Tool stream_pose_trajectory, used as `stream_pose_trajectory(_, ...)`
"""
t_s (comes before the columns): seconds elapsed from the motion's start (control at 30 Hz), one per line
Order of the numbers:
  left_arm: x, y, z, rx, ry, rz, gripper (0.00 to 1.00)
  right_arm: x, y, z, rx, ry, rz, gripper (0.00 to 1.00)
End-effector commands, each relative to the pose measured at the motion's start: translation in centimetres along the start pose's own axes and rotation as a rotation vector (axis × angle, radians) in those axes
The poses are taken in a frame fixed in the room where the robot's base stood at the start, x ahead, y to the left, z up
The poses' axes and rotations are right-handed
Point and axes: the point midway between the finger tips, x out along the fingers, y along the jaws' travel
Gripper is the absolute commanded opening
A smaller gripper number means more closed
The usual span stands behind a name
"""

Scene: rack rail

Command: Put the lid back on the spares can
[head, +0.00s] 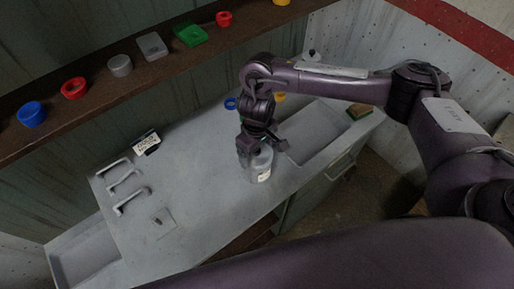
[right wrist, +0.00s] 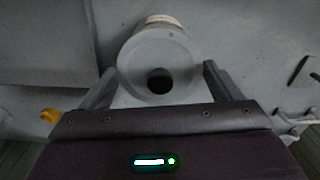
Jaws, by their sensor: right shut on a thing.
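The spares can (head: 263,168), a pale grey cylinder with a white label, stands upright on the grey bench top under my right gripper (head: 262,146). In the right wrist view, the round grey lid (right wrist: 135,68) with a dark round centre lies between the fingers of my right gripper (right wrist: 160,84), which is shut on it. A pale band of the can (right wrist: 165,20) shows just beyond the lid. I cannot tell whether the lid touches the can's rim or hangs just above it. My left gripper is not in view.
The bench top (head: 205,180) has grey handles (head: 130,200) at left, a small sign (head: 147,141) at the back and a recessed tray (head: 318,140) at right. A blue ring (head: 230,103) lies behind the arm. A shelf (head: 105,85) holds coloured cups.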

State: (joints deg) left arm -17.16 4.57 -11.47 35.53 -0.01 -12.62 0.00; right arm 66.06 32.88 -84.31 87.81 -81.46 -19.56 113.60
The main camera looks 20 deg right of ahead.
Motion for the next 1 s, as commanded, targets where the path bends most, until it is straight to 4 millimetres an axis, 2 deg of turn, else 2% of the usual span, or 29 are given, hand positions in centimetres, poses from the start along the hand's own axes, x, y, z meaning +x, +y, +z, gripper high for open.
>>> stream_pose_trajectory(1.0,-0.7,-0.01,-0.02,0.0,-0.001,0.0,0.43,0.03,0.01,-0.06,0.0,0.001,0.0,0.62)
